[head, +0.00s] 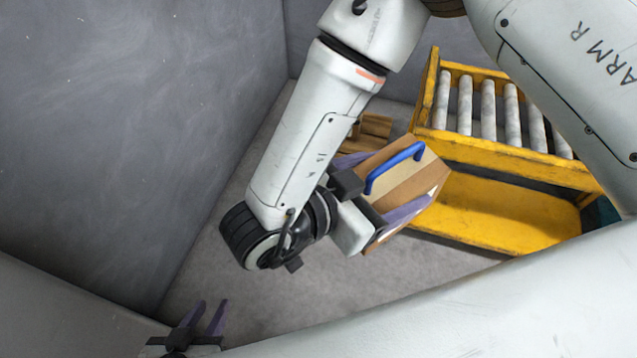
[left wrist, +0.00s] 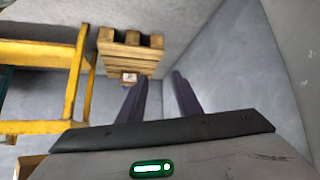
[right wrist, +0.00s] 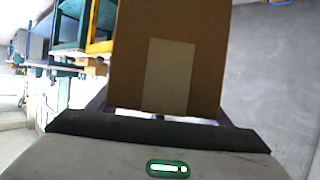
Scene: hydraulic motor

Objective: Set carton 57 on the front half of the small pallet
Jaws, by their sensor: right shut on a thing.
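A brown carton (head: 415,172) with a blue handle on its face is held up by my right gripper (head: 396,182), whose purple fingers lie along its two sides. It hangs tilted in the head view, and no number on it is legible. In the right wrist view the carton (right wrist: 205,55) fills the middle, with a paler patch on its face. The small wooden pallet (head: 376,128) shows behind the carton in the head view, mostly hidden. It shows better in the left wrist view (left wrist: 130,52). My left gripper (head: 212,305) is open and empty, low at the left.
A yellow roller stand (head: 500,150) stands right of the carton, close to it in the picture. Grey walls (head: 140,120) close off the left and back. Grey floor (head: 300,300) is clear below the carton. A small labelled box (left wrist: 129,77) shows at the pallet's edge.

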